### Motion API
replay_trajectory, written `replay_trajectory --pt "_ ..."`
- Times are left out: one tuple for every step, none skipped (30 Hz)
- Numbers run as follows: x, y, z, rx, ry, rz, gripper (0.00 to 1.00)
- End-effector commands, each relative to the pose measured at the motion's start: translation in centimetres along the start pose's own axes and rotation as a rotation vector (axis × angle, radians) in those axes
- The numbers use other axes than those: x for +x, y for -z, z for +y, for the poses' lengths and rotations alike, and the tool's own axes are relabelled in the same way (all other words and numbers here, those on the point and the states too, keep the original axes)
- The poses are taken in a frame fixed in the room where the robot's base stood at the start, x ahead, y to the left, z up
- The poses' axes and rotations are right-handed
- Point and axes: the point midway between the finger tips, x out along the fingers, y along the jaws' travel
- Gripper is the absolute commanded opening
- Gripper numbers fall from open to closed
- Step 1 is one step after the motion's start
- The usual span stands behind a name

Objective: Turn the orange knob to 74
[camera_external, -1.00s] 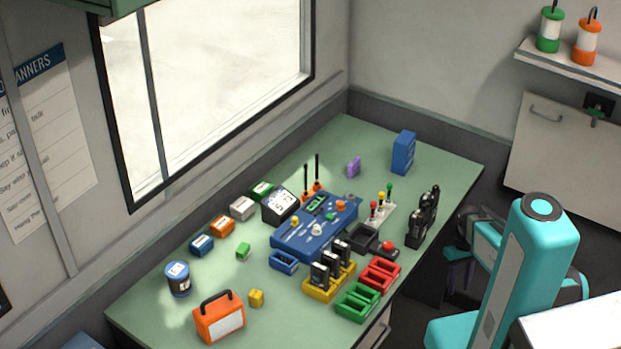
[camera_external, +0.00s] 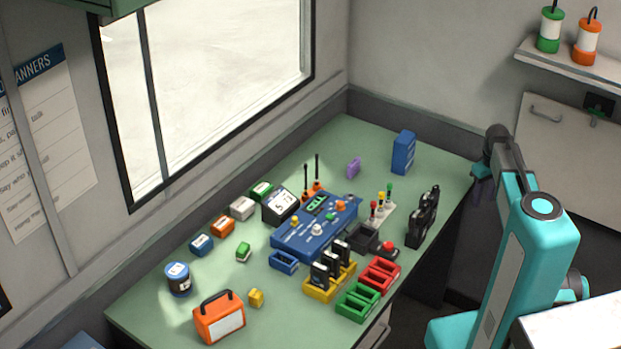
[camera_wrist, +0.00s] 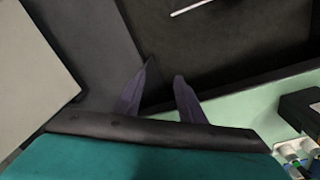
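The blue control panel (camera_external: 290,240) lies in the middle of the green desk and carries several knobs. The orange knob (camera_external: 340,206) is at its right end, with a white knob (camera_external: 316,229) and a yellow knob (camera_external: 295,221) to its left. The setting of the orange knob is too small to read. My gripper (camera_external: 480,182) hangs at the desk's right edge, well right of the panel. In the wrist view my gripper (camera_wrist: 163,75) has its two dark fingers apart with nothing between them. The orange knob is not visible in the wrist view.
Black radios (camera_external: 422,217), coloured levers (camera_external: 381,203) and a red button (camera_external: 388,247) stand between my gripper and the panel. Yellow, red and green racks (camera_external: 358,302) sit in front. A blue box (camera_external: 403,153) stands at the back. Bare desk lies around it.

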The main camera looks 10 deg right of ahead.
Motion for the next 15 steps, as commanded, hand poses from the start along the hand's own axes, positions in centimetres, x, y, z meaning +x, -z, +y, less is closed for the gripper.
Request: replay_trajectory --pt "-1.1 0.8 0.3 -0.017 -0.002 0.012 0.36" --pt "-1.7 1.1 0.3 -0.028 -0.003 0.019 0.36" --pt "-2.5 1.7 0.2 -0.050 -0.001 0.027 0.36" --pt "-3.0 2.1 0.0 -0.065 0.000 0.033 0.36" --pt "-3.6 2.6 -0.4 -0.086 0.003 0.041 0.36" --pt "-4.4 3.4 -1.0 -0.117 0.009 0.051 0.36" --pt "-5.0 4.0 -1.7 -0.146 0.016 0.058 0.36" --pt "-5.5 4.6 -2.6 -0.178 0.024 0.066 0.36" --pt "-6.2 5.4 -3.8 -0.221 0.035 0.076 0.36" --pt "-6.7 6.0 -4.8 -0.253 0.044 0.083 0.36" --pt "-7.1 6.5 -5.7 -0.284 0.053 0.089 0.36" --pt "-7.7 7.2 -7.2 -0.327 0.067 0.098 0.36" --pt "-8.1 7.7 -8.2 -0.362 0.076 0.104 0.36" --pt "-8.6 8.2 -9.4 -0.397 0.086 0.112 0.36" --pt "-9.2 8.8 -11.0 -0.444 0.101 0.122 0.36"
